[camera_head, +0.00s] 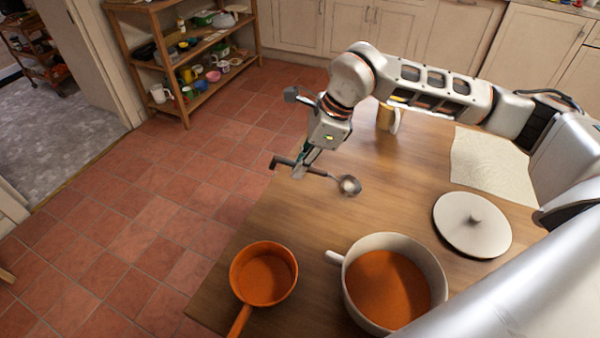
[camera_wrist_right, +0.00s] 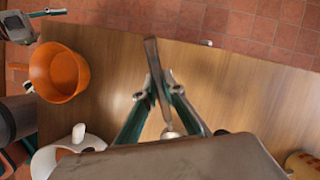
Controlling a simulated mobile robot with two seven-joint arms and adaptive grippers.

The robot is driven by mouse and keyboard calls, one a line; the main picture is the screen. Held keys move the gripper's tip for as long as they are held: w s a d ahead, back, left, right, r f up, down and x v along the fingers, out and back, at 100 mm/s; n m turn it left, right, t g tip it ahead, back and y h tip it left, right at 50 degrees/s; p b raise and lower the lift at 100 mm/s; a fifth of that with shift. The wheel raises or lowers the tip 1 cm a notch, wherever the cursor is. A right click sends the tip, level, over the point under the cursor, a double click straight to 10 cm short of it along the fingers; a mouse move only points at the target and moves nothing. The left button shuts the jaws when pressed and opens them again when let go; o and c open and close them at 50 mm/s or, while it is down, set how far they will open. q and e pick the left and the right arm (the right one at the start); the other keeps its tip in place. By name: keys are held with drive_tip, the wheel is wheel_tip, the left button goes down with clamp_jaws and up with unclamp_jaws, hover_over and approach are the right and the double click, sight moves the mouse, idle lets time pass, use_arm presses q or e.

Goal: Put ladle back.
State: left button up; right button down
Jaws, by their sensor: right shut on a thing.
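The ladle has a dark handle and a metal bowl (camera_head: 349,185). In the head view my right gripper (camera_head: 299,170) is shut on its handle and holds it above the left part of the wooden table. The handle end points left and the bowl points right. In the right wrist view the handle (camera_wrist_right: 151,50) runs between the fingers, and the bowl is partly hidden behind the gripper.
An orange saucepan (camera_head: 263,273) and a white pot (camera_head: 341,262) with orange contents stand at the table's near side. A white lid (camera_head: 472,225) and pale cloth (camera_head: 492,165) lie at right. A tan container (camera_head: 385,117) stands behind. The wooden table (camera_head: 290,220) is bare between.

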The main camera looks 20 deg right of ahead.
sight(320, 170)
drive_tip(key=shift+f, duration=1.3)
drive_tip(key=shift+f, duration=0.1)
drive_tip(key=c, duration=2.1)
unclamp_jaws()
drive_tip(key=shift+c, duration=0.2)
drive_tip(key=shift+d+r, duration=0.1)
drive_tip(key=shift+r, duration=0.3)
drive_tip(key=v, duration=1.1)
drive_tip(key=shift+r+p, duration=0.25)
drive_tip(key=shift+p, duration=0.15)
